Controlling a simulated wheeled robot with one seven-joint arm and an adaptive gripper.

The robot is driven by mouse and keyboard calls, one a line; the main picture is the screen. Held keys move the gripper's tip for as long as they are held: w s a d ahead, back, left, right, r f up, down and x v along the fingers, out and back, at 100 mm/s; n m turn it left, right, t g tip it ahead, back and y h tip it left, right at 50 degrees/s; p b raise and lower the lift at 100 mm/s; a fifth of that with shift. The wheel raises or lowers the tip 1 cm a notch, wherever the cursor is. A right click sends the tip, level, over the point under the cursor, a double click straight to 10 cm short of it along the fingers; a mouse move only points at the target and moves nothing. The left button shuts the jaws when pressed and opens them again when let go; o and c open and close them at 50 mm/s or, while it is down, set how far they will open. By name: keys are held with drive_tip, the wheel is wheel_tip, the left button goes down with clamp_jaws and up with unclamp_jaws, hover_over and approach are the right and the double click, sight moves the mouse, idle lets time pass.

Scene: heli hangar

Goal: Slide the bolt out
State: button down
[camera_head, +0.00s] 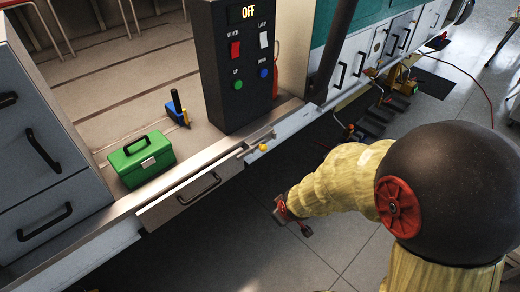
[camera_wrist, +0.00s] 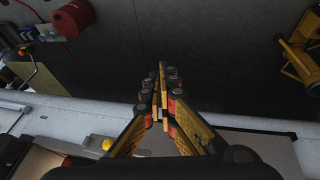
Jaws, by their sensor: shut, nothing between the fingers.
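A small yellow knob (camera_head: 262,147) sits at the metal edge of the counter, beside a thin pale metal bar (camera_head: 257,138) that looks like the bolt. The knob also shows in the wrist view (camera_wrist: 107,144), left of my fingers near the bottom. My gripper (camera_head: 304,229) is right of and nearer than the knob in the head view, apart from it, over the dark floor. In the wrist view its yellow fingers (camera_wrist: 160,72) converge at the tips, shut and empty. How far the bolt is engaged is too small to tell.
A drawer front with a black handle (camera_head: 198,190) lies below the edge, left of the knob. A green toolbox (camera_head: 140,158) and a black switch box (camera_head: 238,100) stand on the surface. A blue tool (camera_head: 177,110) stands between them. Floor around my gripper is clear.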

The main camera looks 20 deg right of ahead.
drive_tip(key=w+f+n+t, duration=0.1)
drive_tip(key=w+n+t, duration=0.3)
drive_tip(key=w, duration=0.4)
drive_tip(key=w+a+r+n+t, duration=0.1)
drive_tip(key=w+r+n+t, duration=0.4)
drive_tip(key=r, duration=0.5)
drive_tip(key=shift+w+a+y, duration=0.2)
drive_tip(key=shift+w+y, duration=0.2)
drive_tip(key=shift+w, duration=0.3)
drive_tip(key=b, duration=0.1)
approach(256, 146)
drive_tip(key=a, duration=0.3)
drive_tip(key=w+d, duration=0.1)
drive_tip(key=w+f+b, duration=0.1)
drive_tip(key=w, duration=0.1)
drive_tip(key=w+d, duration=0.1)
drive_tip(key=shift+w+d+f, duration=0.15)
drive_tip(key=shift+d+f, duration=0.2)
drive_tip(key=shift+d, duration=0.05)
